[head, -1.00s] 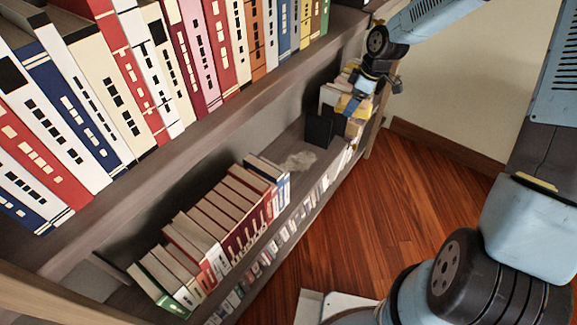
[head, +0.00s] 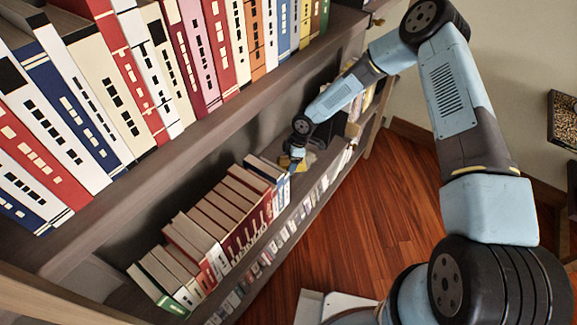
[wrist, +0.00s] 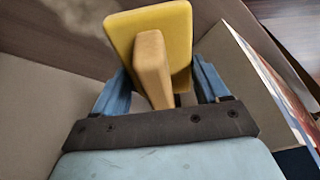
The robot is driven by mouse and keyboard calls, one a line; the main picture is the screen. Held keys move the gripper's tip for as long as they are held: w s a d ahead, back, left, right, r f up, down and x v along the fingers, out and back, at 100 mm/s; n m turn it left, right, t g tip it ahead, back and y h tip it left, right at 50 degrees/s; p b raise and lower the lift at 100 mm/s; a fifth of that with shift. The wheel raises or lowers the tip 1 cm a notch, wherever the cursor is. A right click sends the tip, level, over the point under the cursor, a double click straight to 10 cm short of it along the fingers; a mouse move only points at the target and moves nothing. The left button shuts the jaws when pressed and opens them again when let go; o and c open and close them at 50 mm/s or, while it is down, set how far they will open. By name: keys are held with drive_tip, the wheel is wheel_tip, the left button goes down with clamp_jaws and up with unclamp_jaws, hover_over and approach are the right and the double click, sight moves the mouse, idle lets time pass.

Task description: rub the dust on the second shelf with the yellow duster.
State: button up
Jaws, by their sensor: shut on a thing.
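The yellow duster (wrist: 178,38) fills the upper middle of the wrist view, its tan-yellow handle (wrist: 152,68) between my blue fingers. My gripper (wrist: 156,84) is shut on that handle. In the head view my gripper (head: 297,150) is low over the second shelf (head: 309,181), just past the far end of the row of books, with yellow of the duster (head: 310,160) showing beside it. A pale dust smear (wrist: 72,18) lies on the brown surface at the top left of the wrist view. In the head view my gripper mostly hides the dust; contact with it cannot be told.
A black block (head: 326,131) stands on the far side. The upper shelf (head: 190,150), full of books (head: 110,80), overhangs. The wooden floor (head: 340,235) in front is clear.

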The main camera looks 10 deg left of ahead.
sight(308, 156)
drive_tip(key=shift+s+a+f, duration=0.25)
drive_tip(key=shift+f, duration=0.3)
drive_tip(key=shift+s+a+f, duration=0.25)
drive_tip(key=shift+f, duration=3.05)
drive_tip(key=shift+f, duration=0.95)
drive_tip(key=shift+w+d+r, duration=0.1)
drive_tip(key=shift+w+d, duration=0.25)
drive_tip(key=shift+w, duration=0.5)
drive_tip(key=shift+w+d+r, duration=0.1)
drive_tip(key=shift+w+d, duration=0.25)
drive_tip(key=shift+w, duration=0.45)
drive_tip(key=shift+w+d+f, duration=0.1)
drive_tip(key=shift+w+d, duration=0.55)
drive_tip(key=shift+w, duration=0.7)
drive_tip(key=shift+w+d+f, duration=0.1)
drive_tip(key=shift+w+d, duration=0.55)
drive_tip(key=shift+w, duration=0.75)
drive_tip(key=shift+w+d+f, duration=0.1)
drive_tip(key=shift+w+d, duration=0.55)
drive_tip(key=shift+w, duration=0.7)
drive_tip(key=shift+w+d+r, duration=0.1)
drive_tip(key=shift+w+d, duration=0.15)
drive_tip(key=shift+w, duration=0.5)
drive_tip(key=shift+w+d, duration=0.3)
drive_tip(key=shift+w, duration=0.5)
drive_tip(key=shift+w+d+r, duration=0.1)
drive_tip(key=shift+w+d, duration=0.15)
drive_tip(key=shift+w, duration=0.5)
drive_tip(key=shift+w, duration=0.15)
